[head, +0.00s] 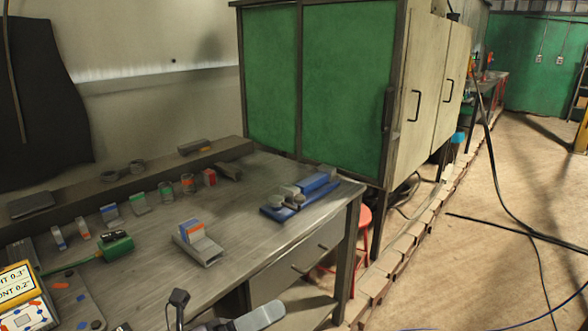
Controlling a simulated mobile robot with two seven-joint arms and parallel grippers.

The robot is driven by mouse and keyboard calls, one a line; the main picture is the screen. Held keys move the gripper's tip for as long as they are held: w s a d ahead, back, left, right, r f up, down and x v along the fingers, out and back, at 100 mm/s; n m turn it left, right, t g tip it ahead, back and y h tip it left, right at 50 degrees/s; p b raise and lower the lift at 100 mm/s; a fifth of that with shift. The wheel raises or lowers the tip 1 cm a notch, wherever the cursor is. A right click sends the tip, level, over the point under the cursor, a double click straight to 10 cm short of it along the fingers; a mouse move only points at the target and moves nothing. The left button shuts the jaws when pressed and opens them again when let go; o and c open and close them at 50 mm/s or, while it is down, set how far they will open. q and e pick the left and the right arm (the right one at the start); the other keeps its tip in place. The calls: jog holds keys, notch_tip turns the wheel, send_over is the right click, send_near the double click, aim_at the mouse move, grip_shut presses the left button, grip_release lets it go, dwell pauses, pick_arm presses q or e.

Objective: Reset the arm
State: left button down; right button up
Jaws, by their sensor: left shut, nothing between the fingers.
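My left gripper (262,316) shows at the bottom edge of the head view, in front of the workbench (150,262). Its light grey fingers are together with nothing held, and it is apart from the objects on the bench. A dark bracket (178,298) stands up to its left and looks like part of my arm. Most of my left arm is cut off by the frame's lower edge. My right gripper is not in view.
The bench carries a grey holder with cards (198,243), a blue tool (300,196), a green device (116,246) and several small boxes. A green-panelled cabinet (345,75) stands behind, with a red stool (362,218) below. Open floor (490,270) lies right; cables cross it.

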pick_arm(q)
jog(key=s+a+f+n+t+y, duration=0.1)
jog(key=a+f+n+t+y, duration=0.45)
jog(key=n, duration=0.65)
jog(key=s+a+f+n+t+y, duration=0.1)
jog(key=a+f+n+t+y, duration=0.2)
jog(key=a+f+n+y, duration=0.7)
jog(key=s+f+n+g+y, duration=0.1)
jog(key=s+f+n+g, duration=0.5)
jog(key=s+f+n, duration=0.5)
jog(key=s+n, duration=0.1)
jog(key=n, duration=0.1)
jog(key=shift+a+n+y+p, duration=0.35)
jog(key=shift+n, duration=0.05)
jog(key=shift+a+r, duration=0.1)
